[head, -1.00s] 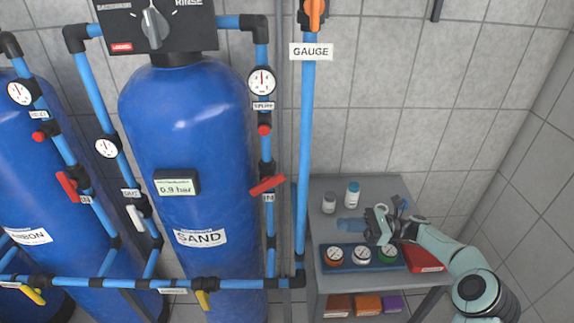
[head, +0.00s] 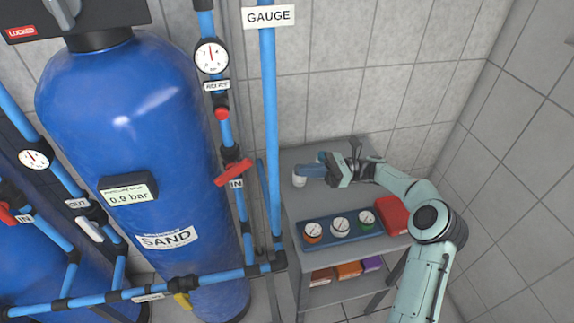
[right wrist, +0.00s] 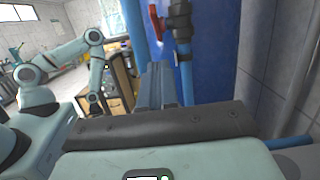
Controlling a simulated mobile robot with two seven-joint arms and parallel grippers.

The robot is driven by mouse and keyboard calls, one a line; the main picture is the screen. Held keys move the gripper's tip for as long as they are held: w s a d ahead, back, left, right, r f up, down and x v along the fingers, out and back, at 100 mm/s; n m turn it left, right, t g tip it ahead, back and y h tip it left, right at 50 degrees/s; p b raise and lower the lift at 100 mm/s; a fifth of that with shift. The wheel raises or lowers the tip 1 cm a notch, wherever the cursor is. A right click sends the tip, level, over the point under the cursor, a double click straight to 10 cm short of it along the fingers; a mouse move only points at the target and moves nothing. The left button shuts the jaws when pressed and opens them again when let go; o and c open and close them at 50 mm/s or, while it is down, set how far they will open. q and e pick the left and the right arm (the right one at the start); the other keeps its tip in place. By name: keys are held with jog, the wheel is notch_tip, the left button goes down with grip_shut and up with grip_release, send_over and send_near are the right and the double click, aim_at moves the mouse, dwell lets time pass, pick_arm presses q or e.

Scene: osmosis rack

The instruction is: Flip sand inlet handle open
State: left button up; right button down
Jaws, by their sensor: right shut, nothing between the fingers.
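The sand inlet handle (head: 233,172) is a red lever above the IN label, on the blue pipe right of the SAND tank (head: 120,100). It lies across the pipe, slightly tilted. It also shows at the top of the right wrist view (right wrist: 156,23), beside its dark valve body. My right gripper (head: 305,169) is shut and empty above the small table, right of the handle and apart from it. Its fingers (right wrist: 157,70) point towards the pipes. A pale arm, likely my left, shows in the right wrist view; its gripper (right wrist: 96,110) is too small to read.
The vertical GAUGE pipe (head: 270,130) stands between my right gripper and the handle. The table (head: 290,205) holds a blue tray of gauges (head: 322,239), a red box (head: 393,215) and a white bottle (head: 299,181). A tiled wall closes the right side.

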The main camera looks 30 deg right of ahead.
jog(key=x, duration=0.8)
jog(key=shift+a+r, duration=0.15)
jog(key=shift+a, duration=0.2)
pick_arm(q)
jog(key=shift+w+r+p, duration=0.35)
jog(key=shift+w+r, duration=0.15)
pick_arm(e)
jog(key=shift+w+a+r, duration=0.25)
jog(key=shift+a+r, duration=0.4)
jog(key=shift+r, duration=0.2)
jog(key=shift+w+a+r, duration=0.25)
jog(key=shift+a+r, duration=0.4)
jog(key=shift+r, duration=0.2)
jog(key=shift+a, duration=0.1)
